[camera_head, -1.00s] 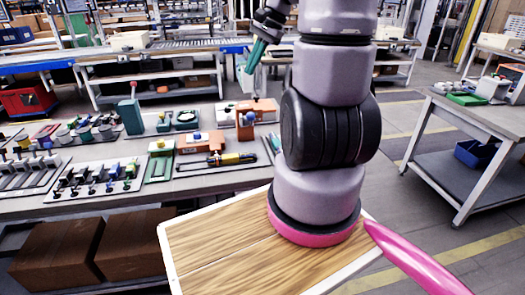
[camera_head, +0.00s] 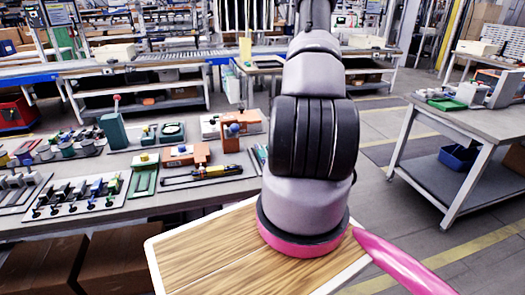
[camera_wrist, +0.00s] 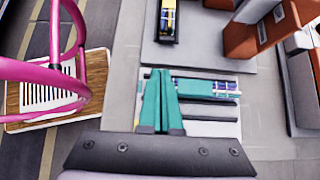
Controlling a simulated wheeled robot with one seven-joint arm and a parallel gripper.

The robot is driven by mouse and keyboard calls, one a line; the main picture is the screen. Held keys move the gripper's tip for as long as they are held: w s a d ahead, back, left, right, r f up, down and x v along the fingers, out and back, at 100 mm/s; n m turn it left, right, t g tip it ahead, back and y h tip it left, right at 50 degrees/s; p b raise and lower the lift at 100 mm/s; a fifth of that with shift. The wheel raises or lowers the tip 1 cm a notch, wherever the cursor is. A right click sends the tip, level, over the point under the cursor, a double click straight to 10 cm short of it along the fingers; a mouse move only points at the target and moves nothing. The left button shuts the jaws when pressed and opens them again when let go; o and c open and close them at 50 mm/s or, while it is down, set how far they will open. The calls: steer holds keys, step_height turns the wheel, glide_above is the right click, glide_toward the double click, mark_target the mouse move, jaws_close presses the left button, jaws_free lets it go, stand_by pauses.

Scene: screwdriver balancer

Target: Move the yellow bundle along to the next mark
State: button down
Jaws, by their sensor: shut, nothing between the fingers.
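A bundle with a yellow part (camera_head: 215,169) lies in a long dark holder on the table in the head view. What looks like the same yellow part (camera_wrist: 168,18) shows at the top of the wrist view, in a dark holder on a grey plate. My gripper (camera_wrist: 160,73) has teal fingers, which are shut together and empty. It is above a light slotted tray (camera_wrist: 215,129), apart from the yellow part. My gripper is out of sight in the head view. I cannot make out any marks.
A teal-green piece with blue and yellow bits (camera_wrist: 205,88) lies in the slotted tray beside my fingers. An orange block (camera_wrist: 262,30) stands at the upper right. The table (camera_head: 130,215) is crowded with fixtures; a second table (camera_head: 480,120) stands right, across open floor.

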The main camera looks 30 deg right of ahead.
mark_target(233, 167)
steer(key=x, duration=0.8)
steer(key=shift+a+f, duration=0.25)
steer(key=shift+a, duration=0.05)
steer(key=shift+w+a+r, duration=0.1)
steer(key=shift+w+a, duration=0.1)
steer(key=shift+a, duration=0.4)
steer(key=shift+w+a+r, duration=0.1)
steer(key=shift+w+a, duration=0.1)
steer(key=shift+a, duration=0.45)
steer(key=shift+w+a, duration=0.2)
steer(key=shift+a, duration=0.35)
steer(key=shift+w+a, duration=0.25)
steer(key=shift+a, duration=0.6)
steer(key=shift+w+a, duration=0.25)
steer(key=shift+a, duration=0.6)
